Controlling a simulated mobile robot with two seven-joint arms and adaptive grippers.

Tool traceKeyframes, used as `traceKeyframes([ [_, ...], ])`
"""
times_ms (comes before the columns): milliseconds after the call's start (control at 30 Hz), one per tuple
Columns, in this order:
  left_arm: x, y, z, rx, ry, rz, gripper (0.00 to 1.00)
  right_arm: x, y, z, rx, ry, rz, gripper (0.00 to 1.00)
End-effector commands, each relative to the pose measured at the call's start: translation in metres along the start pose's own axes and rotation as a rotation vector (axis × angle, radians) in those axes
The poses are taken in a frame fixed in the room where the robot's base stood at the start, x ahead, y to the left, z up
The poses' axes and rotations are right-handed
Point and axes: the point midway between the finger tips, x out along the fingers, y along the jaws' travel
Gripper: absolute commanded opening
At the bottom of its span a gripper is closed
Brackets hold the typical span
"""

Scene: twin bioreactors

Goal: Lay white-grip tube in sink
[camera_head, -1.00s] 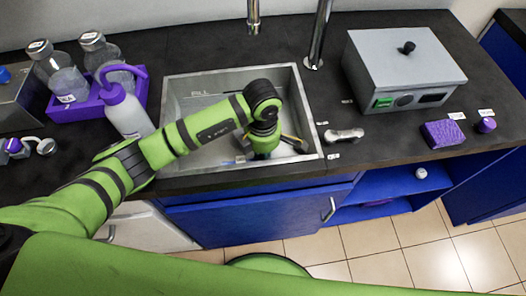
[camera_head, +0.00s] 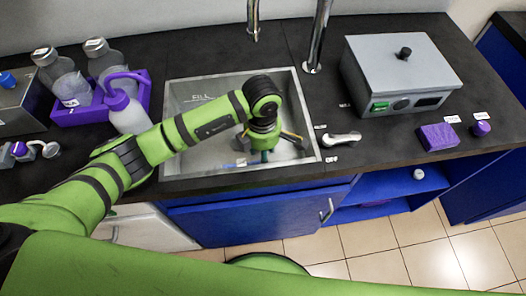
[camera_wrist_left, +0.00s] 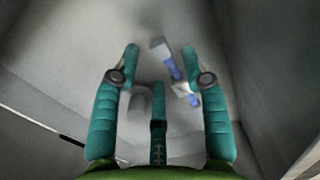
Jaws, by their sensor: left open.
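My left gripper (camera_head: 265,152) is inside the sink (camera_head: 172,120), pointing down. Its fingers are spread apart in the left wrist view (camera_wrist_left: 161,55). A small blue and white piece (camera_wrist_left: 168,66) lies below the fingers, apart from them; it looks like the tube with the white grip, but it is blurred. In the head view a small blue and pale piece (camera_head: 240,162) shows on the sink floor just left of the gripper. The wrist hides part of the sink floor. My right gripper is out of view.
A purple rack (camera_head: 72,115) with bottles and a purple-capped wash bottle (camera_head: 128,115) stand left of the sink. Taps (camera_head: 316,45) rise behind it. A lever (camera_head: 342,138), a grey box (camera_head: 405,75) and a purple block (camera_head: 438,137) are on the right.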

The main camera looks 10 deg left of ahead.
Motion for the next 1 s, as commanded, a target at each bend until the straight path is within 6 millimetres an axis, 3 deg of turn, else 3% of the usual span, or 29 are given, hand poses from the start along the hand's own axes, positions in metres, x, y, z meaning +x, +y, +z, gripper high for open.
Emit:
traceKeyframes([
  [33, -0.022, 0.002, 0.000, 0.000, -0.001, 0.005, 0.45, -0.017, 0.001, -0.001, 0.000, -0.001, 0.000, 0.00],
  [100, -0.038, 0.001, 0.000, 0.001, 0.000, 0.003, 0.45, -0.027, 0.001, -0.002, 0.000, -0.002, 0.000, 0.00],
  [400, -0.085, 0.001, 0.000, 0.000, 0.000, 0.002, 0.45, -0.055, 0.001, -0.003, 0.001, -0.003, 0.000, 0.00],
  [1000, -0.092, 0.000, 0.000, 0.000, 0.000, 0.001, 0.45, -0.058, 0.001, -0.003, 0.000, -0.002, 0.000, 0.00],
])
